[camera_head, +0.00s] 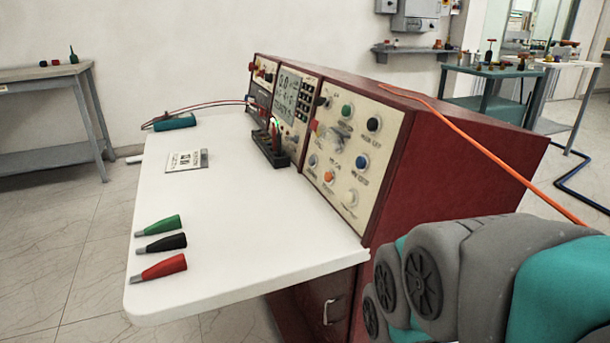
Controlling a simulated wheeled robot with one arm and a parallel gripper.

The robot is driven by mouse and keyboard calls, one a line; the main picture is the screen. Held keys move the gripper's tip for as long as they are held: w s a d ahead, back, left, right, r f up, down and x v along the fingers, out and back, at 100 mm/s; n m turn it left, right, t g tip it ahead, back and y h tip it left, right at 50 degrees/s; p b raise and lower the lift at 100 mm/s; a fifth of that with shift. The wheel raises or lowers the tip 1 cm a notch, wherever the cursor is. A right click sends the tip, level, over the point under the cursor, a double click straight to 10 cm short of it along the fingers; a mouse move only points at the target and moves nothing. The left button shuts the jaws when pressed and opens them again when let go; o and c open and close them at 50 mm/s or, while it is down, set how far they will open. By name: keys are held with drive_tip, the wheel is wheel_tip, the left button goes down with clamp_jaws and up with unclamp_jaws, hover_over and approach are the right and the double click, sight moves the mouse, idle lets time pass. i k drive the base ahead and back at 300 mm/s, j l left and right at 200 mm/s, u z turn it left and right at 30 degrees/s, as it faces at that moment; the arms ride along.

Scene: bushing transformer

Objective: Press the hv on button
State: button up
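The red control console (440,150) stands at the right of a white worktop, with its cream front panel (340,145) facing left. The panel has a green button (347,110), a black button (373,124), a blue button (361,162), an orange button (328,176) and a pale button (350,198). Small labels are printed by them, but I cannot read them surely, so I cannot tell which is the hv on button. My grey and teal arm fills the bottom right, in front of the console's lower right side and apart from the buttons. My gripper is not in view.
The white worktop (225,215) carries green (160,225), black (162,242) and red (160,267) plugs or clips near its front left. A dark holder (270,150) stands against the panel. An orange cable (480,148) runs over the console. Open floor lies left.

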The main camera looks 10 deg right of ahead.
sight(337, 145)
drive_tip(key=k+l, duration=0.2)
drive_tip(key=k, duration=0.25)
drive_tip(key=k+l, duration=0.25)
drive_tip(key=k, duration=0.2)
